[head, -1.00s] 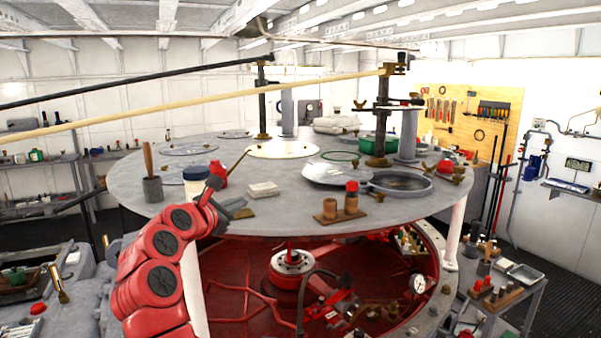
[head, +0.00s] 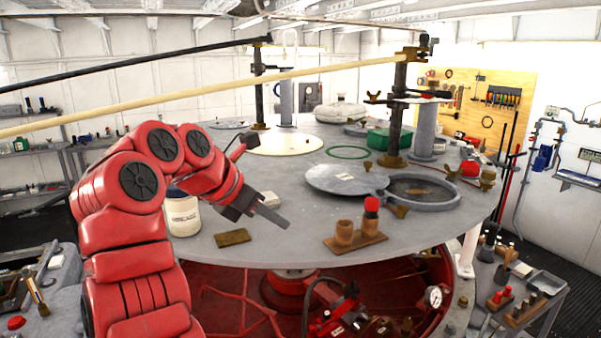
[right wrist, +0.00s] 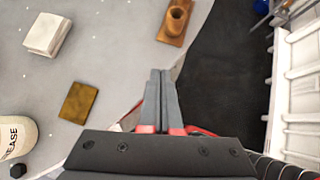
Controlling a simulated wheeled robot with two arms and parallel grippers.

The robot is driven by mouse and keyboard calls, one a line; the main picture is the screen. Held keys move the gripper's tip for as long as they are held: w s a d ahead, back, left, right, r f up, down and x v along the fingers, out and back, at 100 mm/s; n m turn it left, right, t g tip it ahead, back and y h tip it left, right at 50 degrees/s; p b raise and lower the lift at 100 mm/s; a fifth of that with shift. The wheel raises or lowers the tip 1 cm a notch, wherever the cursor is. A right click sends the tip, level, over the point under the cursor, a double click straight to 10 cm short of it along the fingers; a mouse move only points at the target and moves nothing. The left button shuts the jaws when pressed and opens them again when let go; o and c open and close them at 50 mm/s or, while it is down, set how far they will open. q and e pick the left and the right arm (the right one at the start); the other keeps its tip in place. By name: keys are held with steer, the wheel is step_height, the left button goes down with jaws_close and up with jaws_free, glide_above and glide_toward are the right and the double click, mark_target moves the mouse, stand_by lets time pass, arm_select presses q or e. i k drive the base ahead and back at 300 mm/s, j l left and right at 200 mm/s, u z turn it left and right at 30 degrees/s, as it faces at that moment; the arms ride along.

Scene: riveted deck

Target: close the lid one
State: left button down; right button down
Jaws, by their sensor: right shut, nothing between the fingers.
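A round grey lid (head: 346,180) lies flat and open on the big round table, just left of a round opening with a raised grey rim (head: 412,205). Brass fittings sit by the rim. My right gripper (head: 286,225) is shut and empty, over the near part of the tabletop, left of and nearer than the lid. It touches nothing that I can see. The right wrist view shows its two fingers (right wrist: 161,75) side by side near the table edge. The lid is not in that view. My left gripper is not in view.
A wooden block with two cups (head: 355,241), one red-topped, stands in front of the lid. A brass plate (head: 233,238) and a white grease tub (head: 183,216) lie left. A dark post (head: 397,120) rises behind the opening. A pale bar (head: 220,93) crosses above the table.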

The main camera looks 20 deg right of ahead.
mark_target(351, 179)
steer(key=i+l, duration=0.15)
steer(key=i, duration=0.3)
steer(key=i+l, duration=0.2)
steer(key=i, duration=0.2)
